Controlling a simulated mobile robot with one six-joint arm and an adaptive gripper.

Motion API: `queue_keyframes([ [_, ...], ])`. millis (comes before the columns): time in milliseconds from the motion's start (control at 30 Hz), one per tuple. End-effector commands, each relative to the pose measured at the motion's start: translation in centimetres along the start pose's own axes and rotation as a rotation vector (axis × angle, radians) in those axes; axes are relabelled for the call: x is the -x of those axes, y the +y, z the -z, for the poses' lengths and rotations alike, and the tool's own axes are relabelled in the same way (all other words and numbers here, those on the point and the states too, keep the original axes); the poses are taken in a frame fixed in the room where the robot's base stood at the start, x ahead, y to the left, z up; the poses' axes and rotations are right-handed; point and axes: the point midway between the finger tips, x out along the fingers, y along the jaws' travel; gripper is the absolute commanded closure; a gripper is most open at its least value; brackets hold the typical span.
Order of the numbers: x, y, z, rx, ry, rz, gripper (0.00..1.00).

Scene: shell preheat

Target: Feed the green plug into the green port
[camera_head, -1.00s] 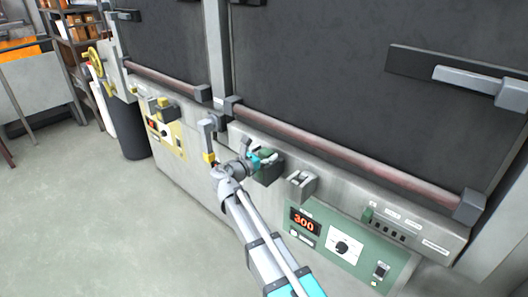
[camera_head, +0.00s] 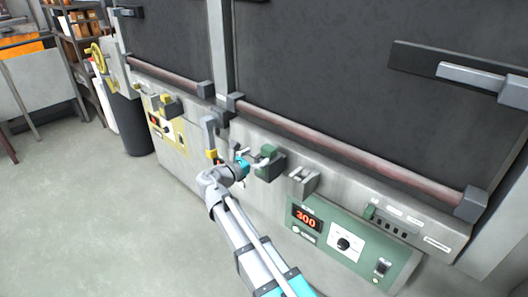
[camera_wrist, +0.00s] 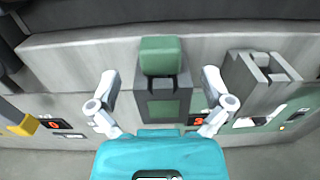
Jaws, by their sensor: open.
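The green plug, a green block (camera_wrist: 160,56), sits upright in the top of a dark box with a green front face (camera_wrist: 163,100), which I take to be the green port. In the head view the green block (camera_head: 268,151) shows on top of the dark box (camera_head: 270,168) on the oven front. How deep it sits I cannot tell. My gripper (camera_wrist: 163,88) is open and empty, with its fingers apart to the left and right of the dark box in the wrist view. In the head view my gripper (camera_head: 258,165) is just in front of the box.
A grey slotted block (camera_head: 303,181) stands right of the dark box, above a green panel reading 300 (camera_head: 345,240). A grey lever with a yellow end (camera_head: 210,140) is close on the left. A long rail (camera_head: 340,150) runs above. The floor in front is clear.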

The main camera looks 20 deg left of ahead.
Motion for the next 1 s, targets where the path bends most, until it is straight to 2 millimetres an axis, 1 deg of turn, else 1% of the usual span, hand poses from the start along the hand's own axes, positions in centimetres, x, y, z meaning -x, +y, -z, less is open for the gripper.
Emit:
queue_keyframes([
  [33, 0.9, -0.1, 0.0, 0.0, 0.0, -0.003, 0.0],
  [200, 3.4, 0.0, 0.0, 0.0, 0.0, -0.002, 0.0],
  [400, 5.5, 0.1, 0.0, 0.0, 0.0, -0.001, 0.0],
  [600, 6.3, 0.0, 0.0, 0.0, 0.0, 0.0, 0.0],
  [1000, 6.4, 0.1, 0.0, 0.0, 0.0, 0.0, 0.0],
])
